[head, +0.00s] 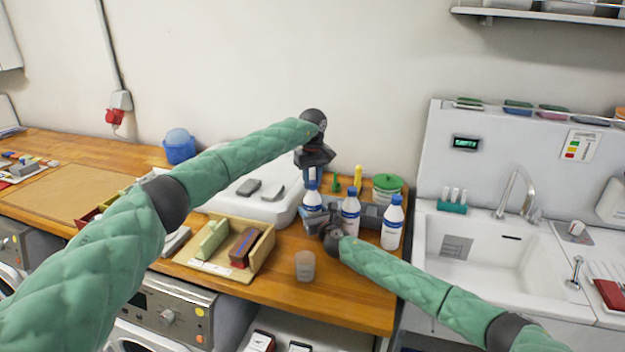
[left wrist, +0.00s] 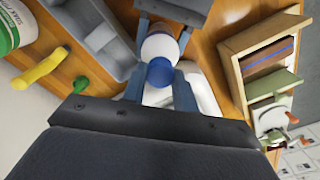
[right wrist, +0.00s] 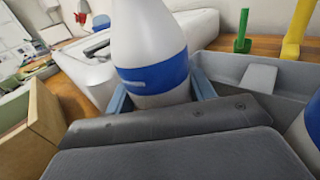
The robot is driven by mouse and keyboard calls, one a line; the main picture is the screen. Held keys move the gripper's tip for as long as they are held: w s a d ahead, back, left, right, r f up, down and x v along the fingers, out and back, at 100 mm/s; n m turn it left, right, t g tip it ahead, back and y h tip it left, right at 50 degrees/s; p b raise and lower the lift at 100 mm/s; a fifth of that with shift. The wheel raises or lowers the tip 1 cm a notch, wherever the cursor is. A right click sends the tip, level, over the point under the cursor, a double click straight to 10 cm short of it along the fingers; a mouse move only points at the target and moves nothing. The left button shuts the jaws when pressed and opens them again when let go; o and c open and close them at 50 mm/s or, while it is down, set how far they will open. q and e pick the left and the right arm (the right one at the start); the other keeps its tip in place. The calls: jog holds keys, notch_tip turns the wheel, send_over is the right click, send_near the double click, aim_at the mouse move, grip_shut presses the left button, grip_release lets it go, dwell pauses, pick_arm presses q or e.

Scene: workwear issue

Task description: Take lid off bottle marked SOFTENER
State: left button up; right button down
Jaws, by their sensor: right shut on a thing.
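Three white bottles with blue caps and blue-banded labels stand at the right of the worktop: a left one (head: 312,200), a middle one (head: 351,208) and a right one (head: 393,222). The lettering is too small to read, so I cannot tell which is marked SOFTENER. My right gripper (head: 318,222) is shut on the left bottle's body, also seen in the right wrist view (right wrist: 150,45); it stands upright. My left gripper (head: 312,178) points down over this bottle. In the left wrist view its fingers (left wrist: 160,84) are open on either side of the blue cap (left wrist: 160,72), with gaps.
A grey tray (right wrist: 240,75) is beside the bottles. A green-lidded tub (head: 387,188), a yellow object (head: 358,176) and a green one (head: 336,184) stand behind. A clear cup (head: 305,265) stands in front, a wooden box (head: 262,250) at left. A sink (head: 480,240) lies right.

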pick_arm(q)
jog(key=c, duration=0.3)
pick_arm(e)
jog(key=shift+a, duration=0.1)
pick_arm(q)
jog(key=n, duration=0.8)
pick_arm(e)
jog(key=shift+s+a, duration=0.1)
pick_arm(q)
jog(key=n, duration=0.4)
jog(key=shift+d+r+n, duration=0.1)
jog(key=shift+n, duration=0.2)
jog(key=n, duration=0.5)
jog(key=shift+n, duration=0.3)
pick_arm(e)
jog(key=shift+a, duration=0.15)
pick_arm(q)
jog(key=n, duration=0.8)
pick_arm(e)
jog(key=shift+s, duration=0.1)
pick_arm(q)
jog(key=n, duration=0.9)
jog(key=shift+r+n, duration=0.1)
jog(key=shift+n, duration=0.3)
grip_shut()
grip_release()
jog(key=shift+r, duration=0.2)
